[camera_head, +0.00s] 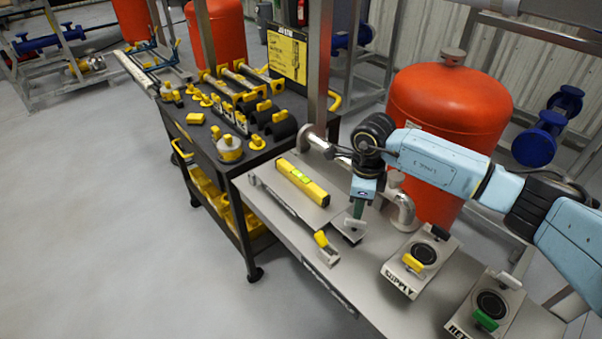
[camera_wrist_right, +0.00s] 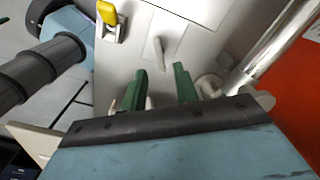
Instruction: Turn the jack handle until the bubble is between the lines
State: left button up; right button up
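A yellow spirit level (camera_head: 316,191) lies on a grey plate on the bench in the head view. Its greenish vial shows, but the bubble and lines are too small to read. My right gripper (camera_head: 358,208) points down just right of the level's near end. In the right wrist view my right gripper (camera_wrist_right: 163,78) has its green fingers apart. A pale grey lever (camera_wrist_right: 159,51), perhaps the jack handle, stands just beyond the fingertips, not visibly gripped. A pale end (camera_head: 355,223) shows under the gripper in the head view. My left gripper is not in view.
A yellow-tipped clamp (camera_head: 327,250) sits at the bench's front edge. Two dial units with a yellow lever (camera_head: 413,263) and a green lever (camera_head: 486,320) stand to the right. A metal pipe (camera_head: 405,211) and red tank (camera_head: 449,105) are behind. A tool cart (camera_head: 228,167) is left.

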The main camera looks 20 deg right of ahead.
jog(key=shift+n+b, duration=0.75)
jog(key=shift+n, duration=0.35)
jog(key=n+b, duration=0.1)
jog(key=n, duration=0.2)
jog(key=shift+r, duration=0.15)
jog(key=shift+r+n+b, duration=0.2)
jog(key=shift+n+b, duration=0.2)
jog(key=shift+n, duration=0.5)
jog(key=shift+r+n+b, duration=0.1)
jog(key=shift+n+b, duration=0.55)
jog(key=shift+n, duration=0.45)
jog(key=shift+r+n+b, duration=0.3)
jog(key=shift+n+b, duration=0.05)
jog(key=shift+n, duration=0.75)
